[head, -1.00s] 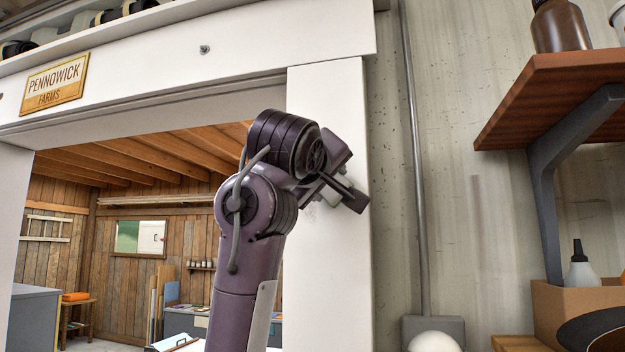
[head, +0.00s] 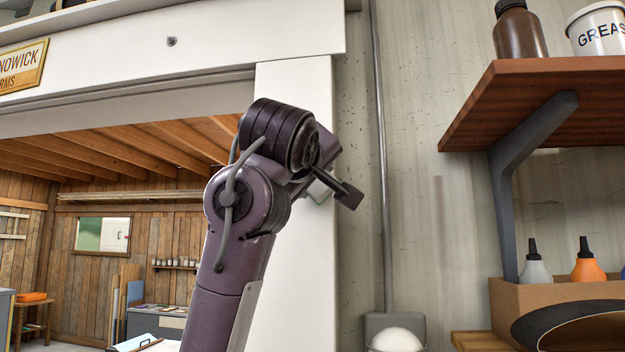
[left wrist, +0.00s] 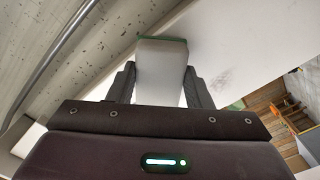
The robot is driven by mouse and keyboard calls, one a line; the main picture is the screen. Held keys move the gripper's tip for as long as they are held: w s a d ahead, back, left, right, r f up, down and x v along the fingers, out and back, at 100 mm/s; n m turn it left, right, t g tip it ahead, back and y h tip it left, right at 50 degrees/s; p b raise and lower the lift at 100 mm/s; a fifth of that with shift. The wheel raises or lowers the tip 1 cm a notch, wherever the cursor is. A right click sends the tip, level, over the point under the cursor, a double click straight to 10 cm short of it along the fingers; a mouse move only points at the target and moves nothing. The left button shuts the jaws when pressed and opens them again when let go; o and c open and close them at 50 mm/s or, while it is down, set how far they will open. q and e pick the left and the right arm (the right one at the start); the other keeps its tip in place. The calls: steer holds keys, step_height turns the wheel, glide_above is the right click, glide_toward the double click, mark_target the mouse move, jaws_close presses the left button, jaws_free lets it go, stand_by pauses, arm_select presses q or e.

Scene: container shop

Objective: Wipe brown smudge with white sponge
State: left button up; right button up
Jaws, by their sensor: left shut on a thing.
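My left gripper (head: 330,188) is shut on the white sponge (left wrist: 162,75), which has a green edge at its far end. In the head view the sponge (head: 318,191) is mostly hidden behind the fingers. It is close to the white door post (head: 290,300); I cannot tell whether they touch. In the left wrist view, dark smudge marks (left wrist: 222,75) show on the white surface just right of the sponge, looking grey-black rather than clearly brown. A faint brownish streak (head: 440,195) is on the concrete wall to the right. My right gripper is not in view.
A grey vertical pipe (head: 383,160) runs down the wall right of the post to a box with a white dome (head: 397,340). A wooden shelf (head: 560,95) on a dark bracket (head: 510,180) juts out at right. Bottles stand in a cardboard box (head: 510,300) below.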

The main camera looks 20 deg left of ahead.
arm_select(q)
steer(key=shift+b+v, duration=0.95)
steer(key=shift+v, duration=1.75)
steer(key=b+v, duration=0.1)
steer(key=v, duration=0.2)
steer(key=shift+w, duration=0.15)
